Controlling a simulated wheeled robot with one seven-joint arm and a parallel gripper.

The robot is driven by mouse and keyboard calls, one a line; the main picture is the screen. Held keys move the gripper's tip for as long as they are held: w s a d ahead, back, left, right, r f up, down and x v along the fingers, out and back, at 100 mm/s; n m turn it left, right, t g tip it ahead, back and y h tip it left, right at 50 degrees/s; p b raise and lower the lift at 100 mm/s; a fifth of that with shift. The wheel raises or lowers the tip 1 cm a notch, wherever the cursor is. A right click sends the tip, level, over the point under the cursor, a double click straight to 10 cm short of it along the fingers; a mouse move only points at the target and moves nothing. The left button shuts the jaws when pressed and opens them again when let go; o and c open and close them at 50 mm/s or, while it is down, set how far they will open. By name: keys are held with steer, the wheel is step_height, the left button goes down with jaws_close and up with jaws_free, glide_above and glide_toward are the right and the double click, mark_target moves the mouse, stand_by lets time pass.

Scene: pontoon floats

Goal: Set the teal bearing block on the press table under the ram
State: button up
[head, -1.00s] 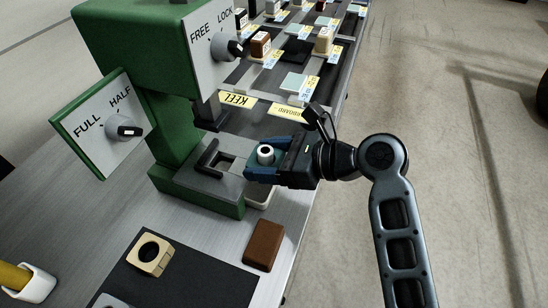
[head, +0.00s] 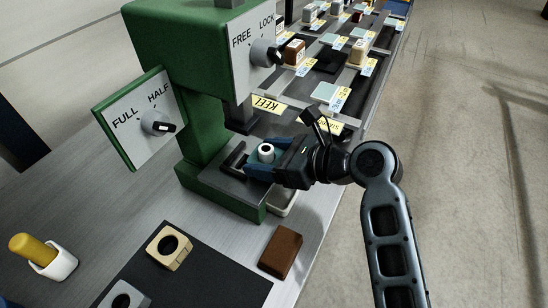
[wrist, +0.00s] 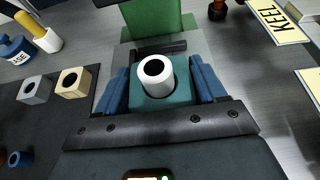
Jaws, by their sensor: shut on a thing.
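The teal bearing block (wrist: 150,102) is between the blue fingers of my gripper (wrist: 160,92), which is shut on it. A white ring-shaped bushing (wrist: 155,74) stands in the block's top. In the head view my gripper (head: 262,163) holds the block over the grey press table (head: 226,187), beside its dark L-shaped stop (head: 234,159). I cannot tell whether the block touches the table. The ram (head: 239,115) hangs from the green press (head: 187,50), behind and left of the block. The table's hole is hidden.
The press carries a FREE/LOCK knob (head: 264,52) and a FULL/HALF knob (head: 157,122). A brown block (head: 281,252) and a beige holed block (head: 170,248) lie in front. A yellow-handled tool (head: 36,250) stands at left. Labelled parts fill the rack behind.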

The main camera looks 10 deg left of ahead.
steer(key=shift+w+a+f, duration=0.1)
steer(key=shift+w+a, duration=0.15)
steer(key=shift+a, duration=0.4)
steer(key=shift+w+a+r, duration=0.1)
steer(key=shift+w+a, duration=0.1)
steer(key=shift+a, duration=0.4)
steer(key=shift+w+a+f, duration=0.1)
steer(key=shift+w+a, duration=0.15)
steer(key=shift+a, duration=0.4)
steer(key=o, duration=1.3)
steer(key=shift+o, duration=0.2)
steer(key=shift+v, duration=4.85)
steer(key=shift+s, duration=0.1)
steer(key=shift+d, duration=0.15)
